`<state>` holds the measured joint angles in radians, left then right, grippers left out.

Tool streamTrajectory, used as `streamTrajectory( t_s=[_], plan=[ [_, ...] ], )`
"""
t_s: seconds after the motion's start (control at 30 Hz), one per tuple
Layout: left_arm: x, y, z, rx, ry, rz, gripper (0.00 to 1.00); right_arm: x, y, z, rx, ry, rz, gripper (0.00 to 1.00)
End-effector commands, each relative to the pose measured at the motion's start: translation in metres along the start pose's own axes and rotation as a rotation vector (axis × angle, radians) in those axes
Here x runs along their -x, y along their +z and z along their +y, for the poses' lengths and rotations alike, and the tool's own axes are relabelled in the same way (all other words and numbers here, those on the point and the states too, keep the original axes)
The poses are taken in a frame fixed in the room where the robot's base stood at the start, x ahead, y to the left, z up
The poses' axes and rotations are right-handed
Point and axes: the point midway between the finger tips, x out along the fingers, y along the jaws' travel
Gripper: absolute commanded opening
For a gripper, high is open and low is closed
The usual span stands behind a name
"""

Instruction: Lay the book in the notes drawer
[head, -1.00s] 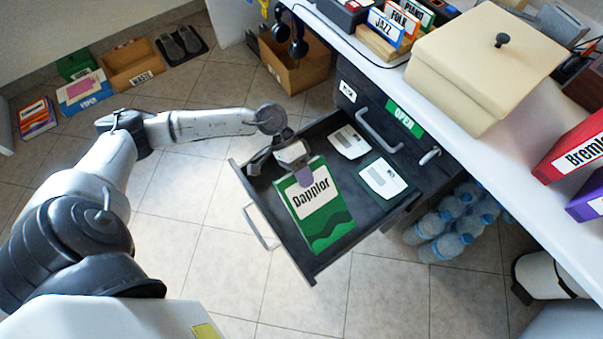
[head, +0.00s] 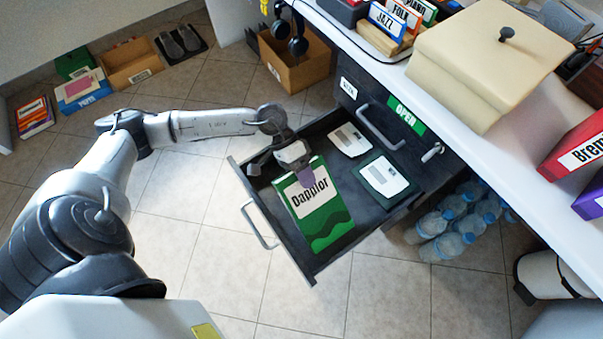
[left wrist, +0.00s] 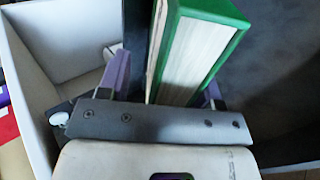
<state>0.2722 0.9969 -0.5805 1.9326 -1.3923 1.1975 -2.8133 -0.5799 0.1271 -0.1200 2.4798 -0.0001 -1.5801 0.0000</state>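The green-and-white book (head: 322,215), marked Dapplor, is inside the open dark drawer (head: 295,255), cover up, toward its front left. I cannot tell whether it lies fully flat. My left gripper (head: 303,172) is at the book's upper edge, one purple finger over the cover. In the left wrist view the book (left wrist: 195,55) stands between the spread fingers of the gripper (left wrist: 165,88). A gap shows between the left finger and the book; the right finger is close to the green cover. My right gripper is out of view.
Two white cards or devices (head: 349,140) (head: 385,178) lie in the drawer right of the book. A green OPEN sign (head: 405,117) is on the cabinet front. Floor left of the drawer is clear.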

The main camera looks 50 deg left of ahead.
Motion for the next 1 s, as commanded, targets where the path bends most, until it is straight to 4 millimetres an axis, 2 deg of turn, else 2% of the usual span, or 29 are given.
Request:
streamTrajectory(
  t_s=[0.07, 0.33, 0.47, 1.0],
  plan=[
    [0.0, 0.0, 0.0, 0.0, 0.0, 0.0, 0.66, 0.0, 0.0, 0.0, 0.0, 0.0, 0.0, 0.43],
    [0.0, 0.001, -0.001, 0.002, -0.002, -0.002, 0.66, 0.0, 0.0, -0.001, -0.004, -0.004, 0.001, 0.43],
    [0.009, 0.0, 0.0, 0.002, -0.004, 0.0, 0.66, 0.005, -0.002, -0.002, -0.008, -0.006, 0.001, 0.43],
    [0.107, 0.0, 0.002, 0.002, -0.003, 0.001, 0.66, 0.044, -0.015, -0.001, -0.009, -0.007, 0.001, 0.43]
  ],
)
